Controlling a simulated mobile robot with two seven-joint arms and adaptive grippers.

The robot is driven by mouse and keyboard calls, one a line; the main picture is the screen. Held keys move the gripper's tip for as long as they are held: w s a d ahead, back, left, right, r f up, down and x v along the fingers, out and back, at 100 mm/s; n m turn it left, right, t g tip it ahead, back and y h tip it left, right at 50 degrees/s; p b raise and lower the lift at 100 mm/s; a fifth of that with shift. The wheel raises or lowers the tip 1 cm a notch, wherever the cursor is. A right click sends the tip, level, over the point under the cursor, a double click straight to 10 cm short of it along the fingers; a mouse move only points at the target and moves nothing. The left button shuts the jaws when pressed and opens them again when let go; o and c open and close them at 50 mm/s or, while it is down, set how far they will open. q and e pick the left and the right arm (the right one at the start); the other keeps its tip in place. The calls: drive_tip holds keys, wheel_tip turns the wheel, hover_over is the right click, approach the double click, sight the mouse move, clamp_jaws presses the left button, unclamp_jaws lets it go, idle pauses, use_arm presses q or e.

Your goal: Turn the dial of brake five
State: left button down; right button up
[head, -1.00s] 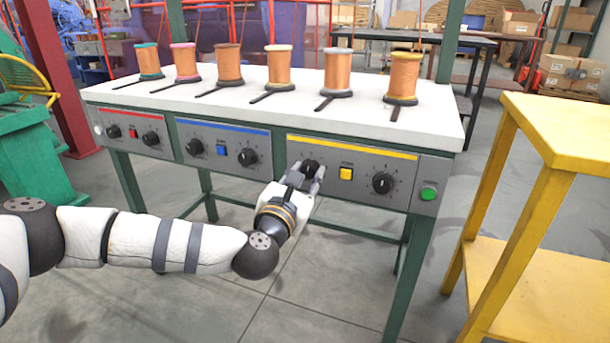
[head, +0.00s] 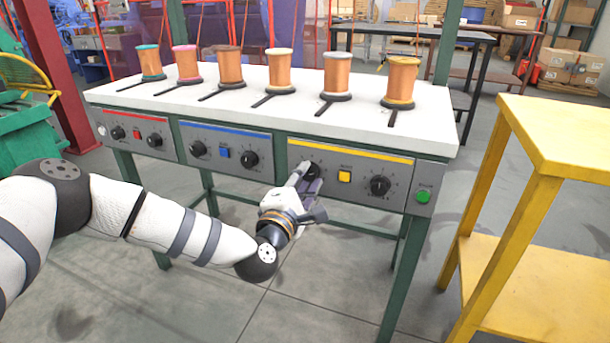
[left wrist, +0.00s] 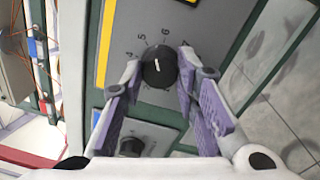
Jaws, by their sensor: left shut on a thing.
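The dial of brake five is the black left dial (head: 309,169) on the yellow-striped panel (head: 400,166). In the head view my left gripper (head: 310,176) reaches it from the front and partly covers it. In the left wrist view the dial (left wrist: 158,67) sits between the two fingertips of my left gripper (left wrist: 160,74), which is shut on it. A short white mark shows on the dial's face, tilted slightly from upright, with printed numbers such as 4, 5 and 6 around it. My right gripper is not in view.
Blue (head: 222,152) and red (head: 136,135) panels stand left. Several copper spools line the white tabletop (head: 285,112). A yellow stand (head: 575,140) is at right.

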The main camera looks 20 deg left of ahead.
use_arm(q)
drive_tip(key=m+p, duration=0.2)
drive_tip(key=m, duration=0.4)
drive_tip(key=shift+r+m+p, duration=0.15)
drive_tip(key=shift+m+p, duration=0.15)
drive_tip(key=shift+m, duration=0.1)
drive_tip(key=m+p, duration=0.2)
drive_tip(key=m, duration=0.3)
drive_tip(key=shift+m+h, duration=0.3)
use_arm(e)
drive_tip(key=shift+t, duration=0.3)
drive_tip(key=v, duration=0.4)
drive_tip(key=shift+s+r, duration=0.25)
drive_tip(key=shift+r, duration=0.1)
use_arm(q)
drive_tip(key=shift+f, duration=0.2)
drive_tip(key=c, duration=1.2)
unclamp_jaws()
drive_tip(key=shift+s, duration=0.1)
drive_tip(key=s, duration=1.1)
drive_tip(key=shift+s+a+f, duration=0.25)
drive_tip(key=shift+s+a, duration=0.15)
